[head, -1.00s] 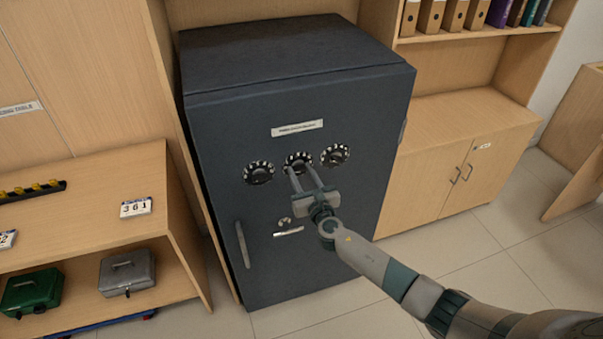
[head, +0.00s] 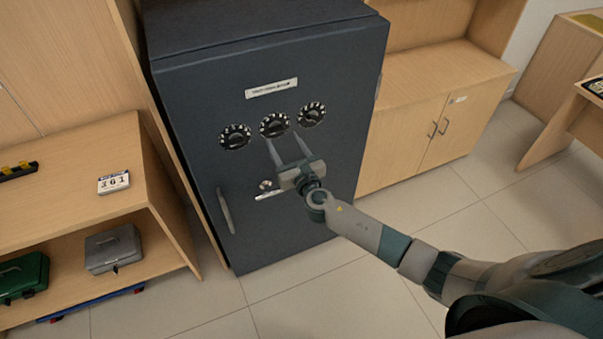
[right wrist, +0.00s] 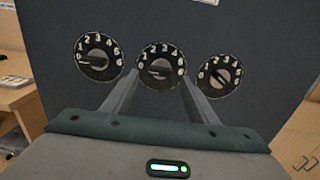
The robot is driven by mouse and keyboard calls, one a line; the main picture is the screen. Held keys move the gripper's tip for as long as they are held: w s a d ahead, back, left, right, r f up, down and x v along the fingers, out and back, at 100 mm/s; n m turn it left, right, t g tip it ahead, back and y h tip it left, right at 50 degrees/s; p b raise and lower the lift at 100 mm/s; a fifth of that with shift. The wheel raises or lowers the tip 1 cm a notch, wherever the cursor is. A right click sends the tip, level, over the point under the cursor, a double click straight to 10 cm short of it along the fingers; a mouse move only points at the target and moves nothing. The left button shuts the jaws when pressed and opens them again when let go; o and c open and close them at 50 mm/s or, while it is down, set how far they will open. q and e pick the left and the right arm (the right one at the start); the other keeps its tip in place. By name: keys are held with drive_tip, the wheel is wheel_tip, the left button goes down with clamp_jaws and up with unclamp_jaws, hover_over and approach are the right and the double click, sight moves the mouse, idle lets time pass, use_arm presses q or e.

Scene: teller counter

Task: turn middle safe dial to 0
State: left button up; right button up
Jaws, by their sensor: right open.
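The middle safe dial (head: 274,125) is a black round knob with white digits, in a row of three on the dark safe door (head: 290,220). My right gripper (head: 283,139) is open, its two fingers pointing up at the door, with the tips just below the dial in the head view. In the right wrist view the middle dial (right wrist: 161,65) shows between and beyond the open fingertips (right wrist: 161,76). Its knob's bar looks nearly level, with an end toward the 0 side; the exact reading is too small to be sure. My left gripper is not in view.
The left dial (head: 235,136) and right dial (head: 312,114) sit close on either side. Below are a keyhole (head: 266,185) and a long door handle (head: 226,211). A wooden shelf with a grey cash box (head: 112,248) stands left, a wooden cabinet (head: 440,120) right.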

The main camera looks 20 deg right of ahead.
drive_tip(key=s+b, duration=0.2)
drive_tip(key=s, duration=1.1)
drive_tip(key=shift+d, duration=0.25)
drive_tip(key=shift+s, duration=0.1)
